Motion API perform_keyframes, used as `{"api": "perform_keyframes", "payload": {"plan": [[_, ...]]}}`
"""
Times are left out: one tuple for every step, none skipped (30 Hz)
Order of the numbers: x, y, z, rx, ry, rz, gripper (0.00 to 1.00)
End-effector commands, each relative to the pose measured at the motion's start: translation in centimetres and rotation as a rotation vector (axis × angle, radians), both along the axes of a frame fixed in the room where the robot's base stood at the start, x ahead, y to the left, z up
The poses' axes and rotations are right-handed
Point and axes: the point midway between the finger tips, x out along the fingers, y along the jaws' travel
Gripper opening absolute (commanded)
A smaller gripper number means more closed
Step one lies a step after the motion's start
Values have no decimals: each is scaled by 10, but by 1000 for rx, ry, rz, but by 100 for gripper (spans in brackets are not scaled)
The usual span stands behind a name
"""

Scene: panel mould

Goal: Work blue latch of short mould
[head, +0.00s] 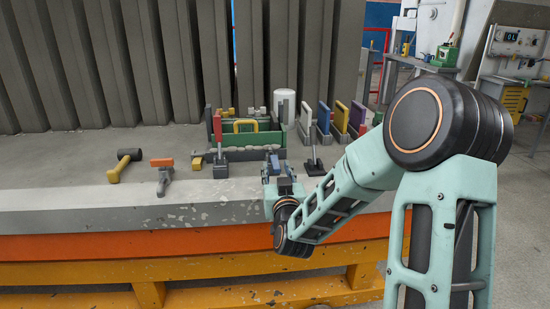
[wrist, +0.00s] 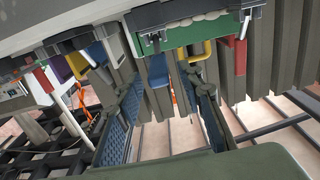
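The short mould, green with a yellow handle, shows in the head view (head: 262,139) on the table, and its green side shows along the top of the tilted wrist view (wrist: 178,38). The blue latch (wrist: 158,72) hangs below it in the wrist view, in line with the gap between my fingers. In the head view I cannot tell it apart from my gripper. My gripper (head: 272,165) is at the front right of the mould. Its blue-padded fingers (wrist: 165,90) are spread apart, with no contact visible. A red-handled latch (head: 218,128) stands upright at the mould's left.
A black lever on a base (head: 313,158) stands close right of my gripper. Coloured upright panels (head: 341,118) are behind it.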

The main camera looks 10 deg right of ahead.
Motion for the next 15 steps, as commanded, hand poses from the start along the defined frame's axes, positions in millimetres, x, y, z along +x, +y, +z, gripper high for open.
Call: {"api": "perform_keyframes", "payload": {"plan": [[9, -1, -1, 2, -1, -2, 35], [14, -1, -1, 3, 0, -2, 35], [21, -1, -1, 4, 0, -2, 35], [26, -2, -1, 4, -1, -2, 35], [32, -2, -1, 3, 0, -2, 35], [39, -2, -1, 4, 0, -2, 35], [45, -3, -1, 4, -1, -2, 35], [50, -3, -1, 4, 0, -2, 35], [56, -3, -1, 3, 0, -2, 35], [61, -3, -1, 4, 0, -2, 35], [65, -3, -1, 4, 0, -2, 35], [70, -3, -1, 3, 0, -1, 35], [74, -3, -1, 3, 0, -1, 35], [77, -3, -1, 3, 0, -1, 35], [81, -3, -1, 3, 1, -1, 35]]}}
